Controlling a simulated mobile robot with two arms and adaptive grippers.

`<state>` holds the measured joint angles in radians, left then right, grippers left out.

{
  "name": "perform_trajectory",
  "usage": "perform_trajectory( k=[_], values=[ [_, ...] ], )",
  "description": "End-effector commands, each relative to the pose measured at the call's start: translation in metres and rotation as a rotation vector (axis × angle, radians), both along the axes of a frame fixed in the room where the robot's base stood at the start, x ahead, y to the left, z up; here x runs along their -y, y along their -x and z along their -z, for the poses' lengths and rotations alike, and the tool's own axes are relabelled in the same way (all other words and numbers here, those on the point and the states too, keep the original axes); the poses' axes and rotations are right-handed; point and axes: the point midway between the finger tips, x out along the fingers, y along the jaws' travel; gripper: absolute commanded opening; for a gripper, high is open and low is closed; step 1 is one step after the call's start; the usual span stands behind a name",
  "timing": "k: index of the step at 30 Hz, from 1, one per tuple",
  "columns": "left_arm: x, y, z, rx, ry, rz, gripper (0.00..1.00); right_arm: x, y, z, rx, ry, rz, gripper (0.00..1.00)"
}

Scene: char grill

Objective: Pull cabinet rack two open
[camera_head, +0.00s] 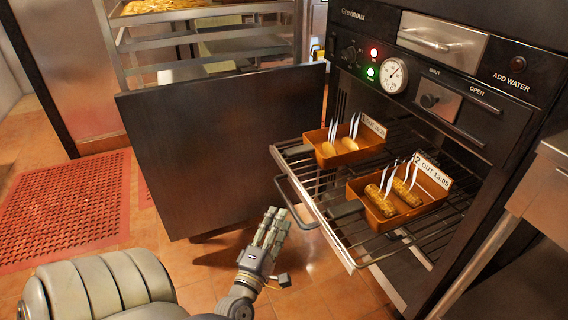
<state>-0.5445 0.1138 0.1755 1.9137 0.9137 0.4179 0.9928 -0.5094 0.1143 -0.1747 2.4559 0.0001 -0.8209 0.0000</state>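The black cabinet (440,118) stands at the right with its dark door (225,140) swung open to the left. A wire rack (345,237) sticks out of the cabinet, with a bar handle (297,202) on its front edge. An orange tray (352,157) with a label marked 1 sits at its left. My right gripper is out of view.
A metal shelf rack (122,45) with food trays stands behind the door. A red perforated mat (68,210) lies on the tiled floor at the left. A steel counter (545,195) stands at the right edge. The floor in front of the door is clear.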

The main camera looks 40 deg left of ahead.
Motion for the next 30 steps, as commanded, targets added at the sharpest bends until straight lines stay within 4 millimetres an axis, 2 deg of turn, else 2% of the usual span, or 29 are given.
perform_trajectory(
  k=[3, 10, 30],
  values=[
    [0.009, 0.021, 0.004, -0.003, 0.001, 0.000, 0.33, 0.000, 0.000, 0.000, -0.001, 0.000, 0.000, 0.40],
    [0.018, 0.042, 0.007, -0.001, -0.001, 0.000, 0.33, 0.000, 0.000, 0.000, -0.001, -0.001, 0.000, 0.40],
    [0.019, 0.044, 0.007, 0.000, 0.000, 0.000, 0.33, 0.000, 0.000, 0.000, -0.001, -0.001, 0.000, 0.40]
  ],
)
